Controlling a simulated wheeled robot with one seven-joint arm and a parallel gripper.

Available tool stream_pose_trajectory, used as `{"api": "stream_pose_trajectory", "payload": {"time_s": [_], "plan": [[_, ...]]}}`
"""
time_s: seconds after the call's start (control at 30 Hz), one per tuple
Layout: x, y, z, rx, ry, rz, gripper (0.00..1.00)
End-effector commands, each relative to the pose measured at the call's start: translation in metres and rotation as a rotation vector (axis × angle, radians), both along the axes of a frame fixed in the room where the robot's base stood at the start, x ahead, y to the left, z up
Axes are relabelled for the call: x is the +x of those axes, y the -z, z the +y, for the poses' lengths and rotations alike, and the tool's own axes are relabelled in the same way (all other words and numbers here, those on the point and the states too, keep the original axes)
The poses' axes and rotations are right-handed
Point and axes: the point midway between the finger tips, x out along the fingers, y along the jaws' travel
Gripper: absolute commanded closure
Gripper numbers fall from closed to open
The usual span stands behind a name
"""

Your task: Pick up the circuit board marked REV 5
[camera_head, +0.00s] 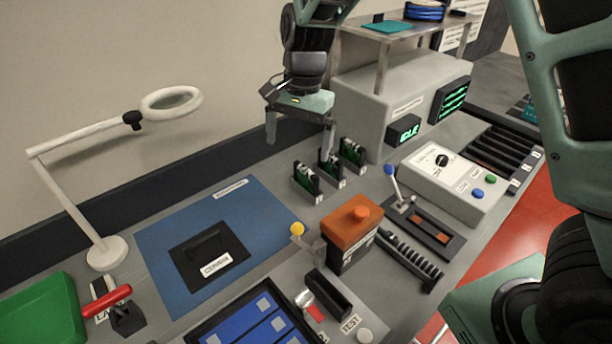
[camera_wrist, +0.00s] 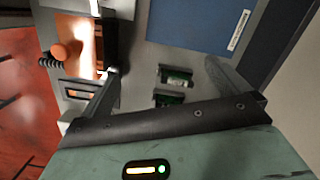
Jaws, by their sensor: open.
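Three small green circuit boards stand upright in black holders on the grey bench: the left one (camera_head: 304,181), the middle one (camera_head: 328,166) and the right one (camera_head: 351,152). Small tags sit by the holders, but I cannot read which is REV 5. My gripper (camera_head: 299,152) is open and empty, pointing down above and behind the boards; one finger overlaps the middle board's area in the head view. In the wrist view, one board (camera_wrist: 176,76) lies between the spread fingers (camera_wrist: 162,68), and another (camera_wrist: 170,98) is partly hidden by the gripper body.
An orange-topped box (camera_head: 352,222) and a lever with a blue knob (camera_head: 390,171) stand near the boards. A grey machine with an IDLE screen (camera_head: 403,130) is behind right. A blue mat (camera_head: 165,235) with a black fixture lies left. A lamp (camera_head: 105,252) stands far left.

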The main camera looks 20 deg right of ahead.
Motion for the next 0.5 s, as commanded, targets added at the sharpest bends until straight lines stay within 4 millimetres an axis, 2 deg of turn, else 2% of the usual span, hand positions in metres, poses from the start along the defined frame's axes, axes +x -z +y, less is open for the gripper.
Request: {"api": "stream_pose_trajectory", "payload": {"time_s": [0.03, 0.1, 0.2, 0.37, 0.5], "plan": [[0.024, 0.004, -0.010, -0.034, 0.102, -0.001, 0.00], [0.049, 0.007, -0.022, -0.068, 0.222, -0.011, 0.00], [0.074, 0.008, -0.035, -0.105, 0.341, -0.027, 0.00], [0.088, 0.012, -0.043, -0.129, 0.419, -0.039, 0.00], [0.088, 0.031, -0.044, -0.132, 0.424, -0.038, 0.00]]}}
